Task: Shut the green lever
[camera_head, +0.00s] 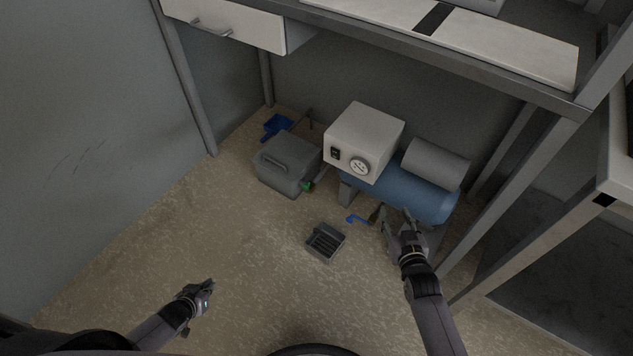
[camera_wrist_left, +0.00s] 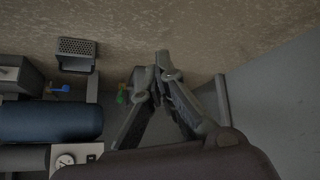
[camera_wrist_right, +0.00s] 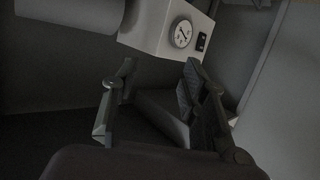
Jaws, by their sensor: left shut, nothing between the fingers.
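The green lever (camera_head: 308,187) is small and sits low between the grey toolbox and the blue tank, under the white box with the gauge. My left gripper (camera_head: 207,286) is shut and empty, low at the front left, well apart from the lever. My right gripper (camera_head: 396,218) is open beside the blue tank, to the right of a blue lever (camera_head: 357,219). In the right wrist view its fingers (camera_wrist_right: 155,85) are spread with nothing between them.
The blue tank (camera_head: 400,190) carries a white gauge box (camera_head: 364,140) and a grey cylinder (camera_head: 436,164). A grey toolbox (camera_head: 287,165) and a blue dustpan (camera_head: 276,126) stand behind. A small grey tray (camera_head: 325,242) lies on the floor. Bench legs (camera_head: 186,85) flank the space. The front-left floor is clear.

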